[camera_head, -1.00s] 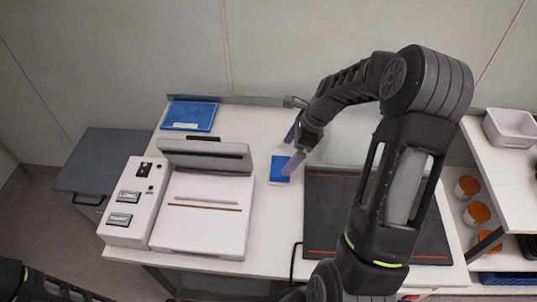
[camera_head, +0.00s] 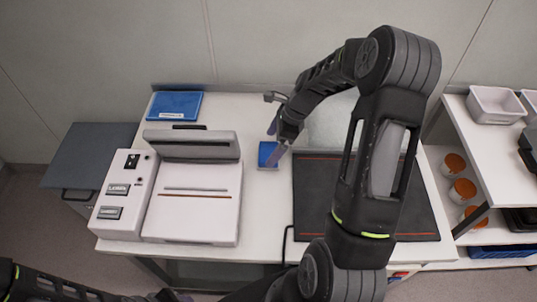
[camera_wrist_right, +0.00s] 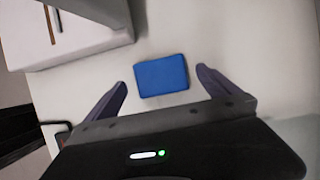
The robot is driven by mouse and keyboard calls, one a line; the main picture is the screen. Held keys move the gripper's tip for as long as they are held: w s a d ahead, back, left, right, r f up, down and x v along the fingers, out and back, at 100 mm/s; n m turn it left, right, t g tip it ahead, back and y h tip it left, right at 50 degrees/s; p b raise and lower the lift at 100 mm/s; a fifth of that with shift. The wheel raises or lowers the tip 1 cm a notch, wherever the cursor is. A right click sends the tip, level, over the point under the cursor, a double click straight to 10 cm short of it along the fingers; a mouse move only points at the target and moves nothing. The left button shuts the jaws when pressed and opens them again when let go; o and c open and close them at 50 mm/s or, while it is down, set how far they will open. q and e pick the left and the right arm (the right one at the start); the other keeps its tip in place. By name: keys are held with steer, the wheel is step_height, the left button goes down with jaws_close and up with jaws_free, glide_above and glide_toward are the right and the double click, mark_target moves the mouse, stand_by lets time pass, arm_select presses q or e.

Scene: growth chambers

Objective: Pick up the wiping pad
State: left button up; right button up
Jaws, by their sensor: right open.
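The wiping pad (camera_head: 267,153) is a small blue block with a pale lower edge, lying flat on the white table. In the right wrist view the blue pad (camera_wrist_right: 162,75) lies just beyond and between the two fingertips, with white table around it. My right gripper (camera_head: 277,137) is open and empty above the pad; one finger partly covers the pad's right side in the head view. Its spread fingers also show in the right wrist view (camera_wrist_right: 161,80). My left arm shows at the bottom left of the head view, but its gripper cannot be made out.
A white sealing machine (camera_head: 193,200) with a raised grey lid stands left of the pad, with a control box (camera_head: 122,195) beside it. A dark mat (camera_head: 312,190) lies to the right. A blue folder (camera_head: 174,104) lies at the back left. Shelves (camera_head: 480,150) stand at the far right.

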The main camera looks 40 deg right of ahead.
mark_target(268, 151)
steer(key=p+x, duration=0.1)
steer(key=x, duration=0.3)
steer(key=shift+f, duration=0.3)
steer(key=shift+c, duration=0.4)
steer(key=c, duration=1.2)
steer(key=shift+r, duration=0.1)
step_height(268, 151, up, 10)
steer(key=shift+f+b, duration=0.1)
steer(key=shift+b, duration=0.5)
